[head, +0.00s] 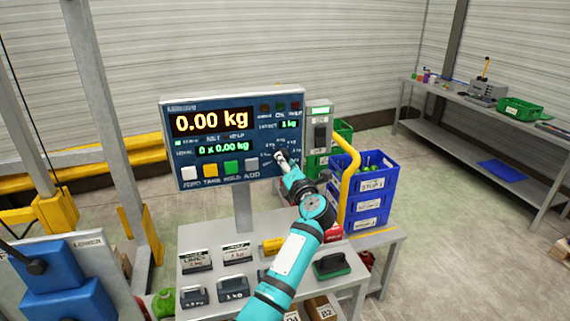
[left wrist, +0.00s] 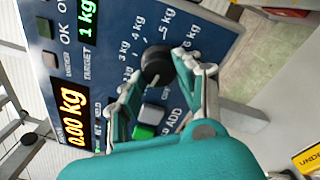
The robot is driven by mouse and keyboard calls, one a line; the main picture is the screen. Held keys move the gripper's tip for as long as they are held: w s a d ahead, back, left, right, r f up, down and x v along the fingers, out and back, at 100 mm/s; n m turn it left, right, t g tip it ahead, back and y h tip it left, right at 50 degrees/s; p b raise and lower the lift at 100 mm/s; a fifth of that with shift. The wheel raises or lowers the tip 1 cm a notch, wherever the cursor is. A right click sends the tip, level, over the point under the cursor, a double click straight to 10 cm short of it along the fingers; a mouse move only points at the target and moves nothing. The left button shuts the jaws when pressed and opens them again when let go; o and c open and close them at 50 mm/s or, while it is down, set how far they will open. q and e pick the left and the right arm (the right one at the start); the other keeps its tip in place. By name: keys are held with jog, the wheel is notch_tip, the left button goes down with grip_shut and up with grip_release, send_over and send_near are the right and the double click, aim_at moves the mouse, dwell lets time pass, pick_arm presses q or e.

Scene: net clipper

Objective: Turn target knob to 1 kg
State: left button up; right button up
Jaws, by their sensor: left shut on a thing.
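A dark blue scale panel (head: 238,109) stands upright on a post at the table. Its main display (head: 211,121) reads 0.00 kg and its target readout (head: 289,125) reads 1 kg. The black target knob (left wrist: 156,65) sits on the panel's lower right part, ringed by kg marks. In the left wrist view 3, 4, 5 and 6 kg are legible; the knob's pointer is not clear. My left gripper (head: 282,158) is at the panel, its fingers (left wrist: 155,78) shut on the knob from both sides. In the head view the gripper mostly covers the knob. My right gripper is not in view.
White, yellow, green and grey buttons (head: 231,168) line the panel's lower edge, close to the knob. Weights (head: 233,288) and signs stand on the table below. Blue crates (head: 370,190) and a yellow post (head: 347,180) are at the right.

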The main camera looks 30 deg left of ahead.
pick_arm(q)
jog(key=o, duration=1.1)
jog(key=shift+o, duration=0.2)
jog(key=v, duration=0.7)
jog(key=shift+d, duration=0.25)
jog(key=shift+s+f, duration=0.1)
